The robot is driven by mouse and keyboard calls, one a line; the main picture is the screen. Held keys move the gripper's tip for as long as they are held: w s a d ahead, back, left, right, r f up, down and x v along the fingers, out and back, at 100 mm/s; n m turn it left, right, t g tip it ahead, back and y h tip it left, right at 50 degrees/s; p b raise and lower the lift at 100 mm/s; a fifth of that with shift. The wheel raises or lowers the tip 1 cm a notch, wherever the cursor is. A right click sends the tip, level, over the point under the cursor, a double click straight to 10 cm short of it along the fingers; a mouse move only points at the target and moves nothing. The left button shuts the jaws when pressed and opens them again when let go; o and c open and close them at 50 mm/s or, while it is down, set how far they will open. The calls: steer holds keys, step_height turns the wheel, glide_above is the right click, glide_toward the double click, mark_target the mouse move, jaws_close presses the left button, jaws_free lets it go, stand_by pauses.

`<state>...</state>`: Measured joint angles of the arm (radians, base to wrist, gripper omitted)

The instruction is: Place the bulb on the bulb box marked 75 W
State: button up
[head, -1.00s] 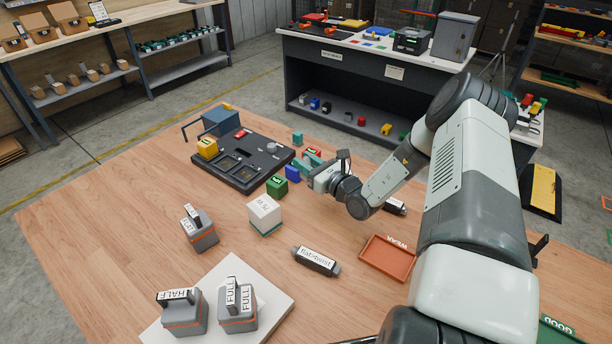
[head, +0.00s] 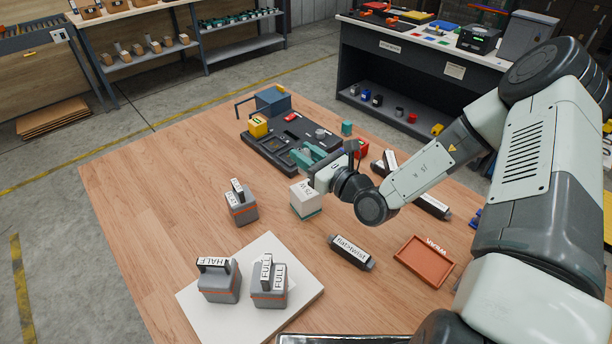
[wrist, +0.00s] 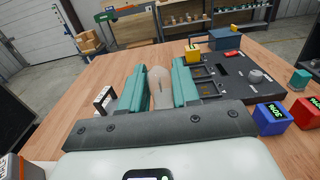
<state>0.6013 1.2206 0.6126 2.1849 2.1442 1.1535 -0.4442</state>
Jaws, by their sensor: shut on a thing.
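My gripper (head: 308,157) has teal fingers and hangs over the table, just behind and above a white box. In the wrist view the fingers (wrist: 159,80) are shut on a pale, translucent bulb (wrist: 160,88), its rounded end showing between them. In the head view the bulb is hidden by the fingers. The white box (head: 304,199) with a teal base stands on the table; the print on its top is too small and turned to read for sure. The box does not show in the wrist view.
A black panel (head: 262,150) with a yellow block (head: 258,127) lies behind the gripper. A small grey strapped tote (head: 241,209) stands left of the box. A "flat=twist" bar (head: 350,252) and an orange tray (head: 425,262) lie to the right. Marked totes stand on a white board (head: 250,318).

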steer(key=shift+f, duration=2.75)
steer(key=shift+f, duration=0.2)
steer(key=o, duration=1)
steer(key=shift+o, duration=0.2)
steer(key=shift+r, duration=0.2)
steer(key=v, duration=1.2)
steer(key=shift+r, duration=0.15)
